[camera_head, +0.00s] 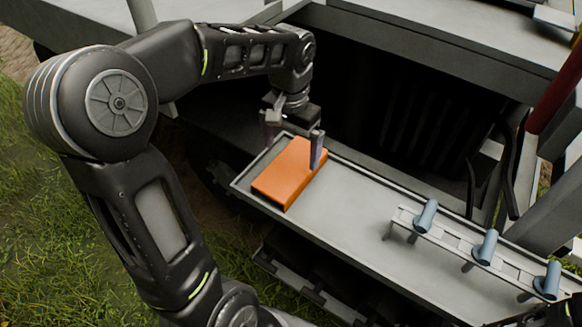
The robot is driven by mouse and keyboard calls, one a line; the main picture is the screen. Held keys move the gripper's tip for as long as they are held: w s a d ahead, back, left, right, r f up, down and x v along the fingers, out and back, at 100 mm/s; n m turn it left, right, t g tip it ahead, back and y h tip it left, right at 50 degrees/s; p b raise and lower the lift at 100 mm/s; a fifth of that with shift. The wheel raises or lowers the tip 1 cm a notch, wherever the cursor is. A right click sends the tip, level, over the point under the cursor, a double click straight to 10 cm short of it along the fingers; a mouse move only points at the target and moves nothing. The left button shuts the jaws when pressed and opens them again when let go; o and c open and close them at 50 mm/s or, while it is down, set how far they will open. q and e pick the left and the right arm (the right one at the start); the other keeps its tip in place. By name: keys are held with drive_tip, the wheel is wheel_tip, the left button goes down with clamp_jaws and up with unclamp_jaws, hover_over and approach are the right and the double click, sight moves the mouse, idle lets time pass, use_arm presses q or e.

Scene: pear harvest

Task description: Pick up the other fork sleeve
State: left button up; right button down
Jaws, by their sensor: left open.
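The fork sleeve, an orange rectangular block (289,172), lies flat at the left end of a grey tray (350,221). My left gripper (294,142) is above the far end of the sleeve, pointing down. Its jaws are open, with one finger at the far left of the sleeve and the other at its right side. The left finger is partly hidden, and I cannot tell whether either finger touches the sleeve. My right gripper is not in view. No second sleeve shows.
A rack (455,245) with several blue-grey cylinders stands on the right part of the tray. The tray between sleeve and rack is clear. A dark machine recess (400,110) lies behind the tray under a grey top panel (450,45). Grass is at lower left.

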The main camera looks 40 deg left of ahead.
sight(291, 166)
use_arm(q)
wheel_tip(291, 166, down, 5)
drive_tip(key=shift+r, duration=0.1)
drive_tip(key=shift+c, duration=0.2)
idle(0.4)
drive_tip(key=c, duration=1.4)
